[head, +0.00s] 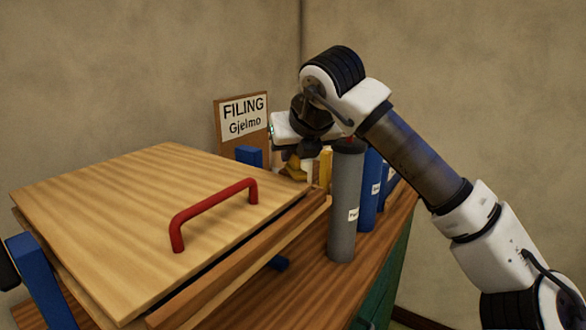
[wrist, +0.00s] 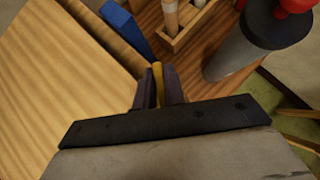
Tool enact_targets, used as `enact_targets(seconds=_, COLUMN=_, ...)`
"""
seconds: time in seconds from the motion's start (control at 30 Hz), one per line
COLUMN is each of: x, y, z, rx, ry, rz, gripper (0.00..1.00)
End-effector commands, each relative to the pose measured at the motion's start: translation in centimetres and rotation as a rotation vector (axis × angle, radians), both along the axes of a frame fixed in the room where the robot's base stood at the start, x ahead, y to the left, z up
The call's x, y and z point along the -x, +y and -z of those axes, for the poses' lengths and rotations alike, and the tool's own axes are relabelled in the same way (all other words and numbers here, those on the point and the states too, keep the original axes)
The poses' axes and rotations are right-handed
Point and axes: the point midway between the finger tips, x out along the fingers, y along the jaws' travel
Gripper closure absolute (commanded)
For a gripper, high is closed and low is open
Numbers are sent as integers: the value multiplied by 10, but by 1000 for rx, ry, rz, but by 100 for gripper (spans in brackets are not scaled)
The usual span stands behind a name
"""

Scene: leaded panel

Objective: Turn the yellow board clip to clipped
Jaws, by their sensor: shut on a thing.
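The yellow board clip (wrist: 157,75) shows in the wrist view as a narrow upright strip between my two dark fingers. My gripper (wrist: 159,88) is shut on it, with one finger on each side. In the head view, a yellow part (head: 293,169) shows just under my gripper (head: 298,155), beyond the far right corner of the wooden lid. My wrist and fingers hide much of the clip there, so I cannot tell its exact turn.
A pale wooden lid with a red handle (head: 212,212) fills the left. A grey cylinder (head: 346,205) and blue binders (head: 370,190) stand close on the right. A blue block (wrist: 127,28) and a wooden holder (wrist: 187,28) are near my fingers. A "FILING Gjelmo" sign (head: 243,116) stands behind.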

Motion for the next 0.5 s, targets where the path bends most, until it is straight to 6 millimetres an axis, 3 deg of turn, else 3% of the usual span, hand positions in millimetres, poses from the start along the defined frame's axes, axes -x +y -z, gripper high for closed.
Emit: enact_targets(seconds=0.5, x=0, y=1, z=2, rx=1, ry=1, rz=491, gripper=100)
